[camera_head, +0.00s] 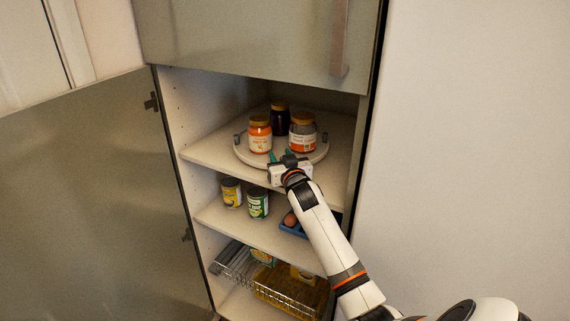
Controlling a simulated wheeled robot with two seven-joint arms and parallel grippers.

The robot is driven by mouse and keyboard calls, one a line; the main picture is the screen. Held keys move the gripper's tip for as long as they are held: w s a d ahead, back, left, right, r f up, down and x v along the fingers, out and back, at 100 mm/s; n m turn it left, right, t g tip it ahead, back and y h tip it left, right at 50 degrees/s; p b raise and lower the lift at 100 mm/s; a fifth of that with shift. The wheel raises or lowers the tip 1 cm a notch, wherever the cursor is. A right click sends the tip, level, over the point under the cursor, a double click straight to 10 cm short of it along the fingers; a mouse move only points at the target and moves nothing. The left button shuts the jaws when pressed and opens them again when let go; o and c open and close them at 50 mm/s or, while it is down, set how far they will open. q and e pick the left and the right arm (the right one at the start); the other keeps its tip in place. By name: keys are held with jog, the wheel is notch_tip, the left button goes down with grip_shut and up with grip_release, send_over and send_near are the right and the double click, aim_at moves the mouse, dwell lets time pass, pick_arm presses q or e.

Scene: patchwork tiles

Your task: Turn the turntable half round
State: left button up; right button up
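The turntable (245,156) is a round, pale disc on the upper shelf of the open cabinet. It carries an orange jar (259,137), a dark jar (280,121) at the back and a jar with an orange and white label (303,136). Small grey knobs stand on its rim at the left (238,138) and right (324,138). My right gripper (281,155) is at the turntable's front edge, its teal fingertips apart. The gripper body hides part of the front rim, and I cannot tell whether it touches. My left gripper is not in view.
The shelf below holds a yellow can (231,192), a green can (258,203) and a blue tray (292,229) with an egg-like item. Wire baskets (285,300) are lower down. The cabinet door (90,200) stands open at left; the right side wall is close to my arm.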

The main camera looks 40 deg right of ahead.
jog(key=b+v, duration=0.2)
jog(key=v, duration=0.8)
jog(key=shift+s+f, duration=0.15)
jog(key=shift+s, duration=0.05)
jog(key=shift+s+a+b, duration=0.25)
jog(key=shift+s+b, duration=0.05)
jog(key=shift+s, duration=0.3)
